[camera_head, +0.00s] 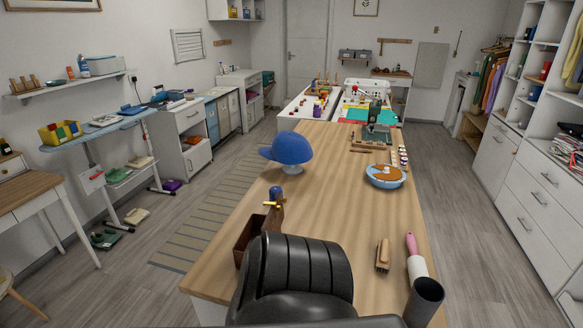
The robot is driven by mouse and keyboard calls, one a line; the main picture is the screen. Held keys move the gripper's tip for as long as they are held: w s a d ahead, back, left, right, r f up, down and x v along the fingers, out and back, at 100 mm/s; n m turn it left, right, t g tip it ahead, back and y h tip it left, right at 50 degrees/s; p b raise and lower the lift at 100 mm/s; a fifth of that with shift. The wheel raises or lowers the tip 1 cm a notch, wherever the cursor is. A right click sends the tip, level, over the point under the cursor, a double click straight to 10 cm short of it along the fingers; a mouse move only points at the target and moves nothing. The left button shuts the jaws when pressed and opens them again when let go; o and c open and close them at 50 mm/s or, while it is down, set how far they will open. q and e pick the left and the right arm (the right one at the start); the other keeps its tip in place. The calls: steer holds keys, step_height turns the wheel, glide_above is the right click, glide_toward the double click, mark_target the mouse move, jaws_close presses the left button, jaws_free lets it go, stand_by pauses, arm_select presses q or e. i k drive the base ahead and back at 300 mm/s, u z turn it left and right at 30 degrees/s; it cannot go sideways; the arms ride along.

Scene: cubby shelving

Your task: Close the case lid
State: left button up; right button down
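I cannot clearly make out a case with a lid. A brown open-topped box (245,240) stands near the left edge of the long wooden table (335,220); it is partly hidden by a black ribbed shape in front, and I cannot tell whether it is the case. A small blue object with yellow parts (275,196) is just behind it. Neither my left nor my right gripper shows in the head view.
A sewing machine (375,122) stands farther back. The floor at right (470,230) is clear.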

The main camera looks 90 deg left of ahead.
mark_target(273, 221)
steer(key=u, duration=2.85)
steer(key=i, duration=0.5)
steer(key=u, duration=0.05)
steer(key=k, duration=0.5)
steer(key=u, duration=2.15)
steer(key=k, duration=1.05)
steer(key=z, duration=1.1)
